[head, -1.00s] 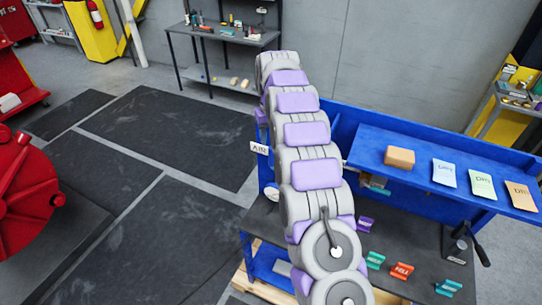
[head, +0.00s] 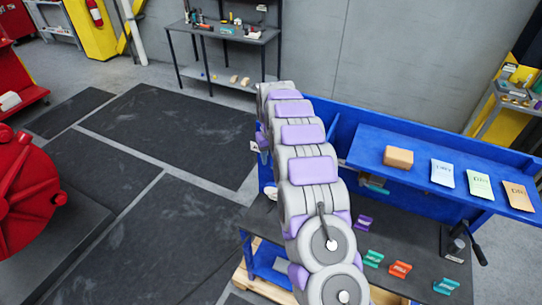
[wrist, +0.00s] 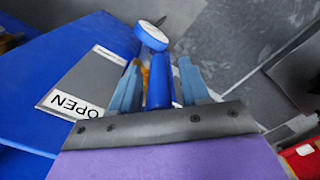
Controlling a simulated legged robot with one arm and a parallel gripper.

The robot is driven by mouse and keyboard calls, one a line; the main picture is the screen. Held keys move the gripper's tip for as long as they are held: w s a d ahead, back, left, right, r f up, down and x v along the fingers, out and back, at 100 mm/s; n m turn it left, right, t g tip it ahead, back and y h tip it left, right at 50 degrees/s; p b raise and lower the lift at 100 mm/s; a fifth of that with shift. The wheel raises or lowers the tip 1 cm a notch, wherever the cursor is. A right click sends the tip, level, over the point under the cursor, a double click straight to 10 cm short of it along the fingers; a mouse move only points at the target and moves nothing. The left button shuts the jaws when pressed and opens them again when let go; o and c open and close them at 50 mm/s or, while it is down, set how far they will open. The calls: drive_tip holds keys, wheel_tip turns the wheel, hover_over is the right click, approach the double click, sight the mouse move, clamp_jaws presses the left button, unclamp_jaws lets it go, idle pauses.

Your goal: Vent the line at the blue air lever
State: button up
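The blue air lever (wrist: 158,88) stands upright in the wrist view, with a round, white-faced blue knob (wrist: 152,36) near its top end. My gripper (wrist: 160,66) has one finger on each side of the lever, with narrow gaps showing on both sides. The fingers look open and not pressed on it. A plate marked OPEN (wrist: 72,105) lies to the left on the blue surface. In the head view my arm hides the gripper and the lever. A small white sign (head: 254,146) peeks out left of the arm's far end.
The blue bench (head: 350,119) has a shelf with a tan block (head: 398,157) and several cards. Colored clips lie on its dark top, near a black clamp-like lever (head: 477,246). The floor mats between are clear.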

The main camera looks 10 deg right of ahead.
clamp_jaws()
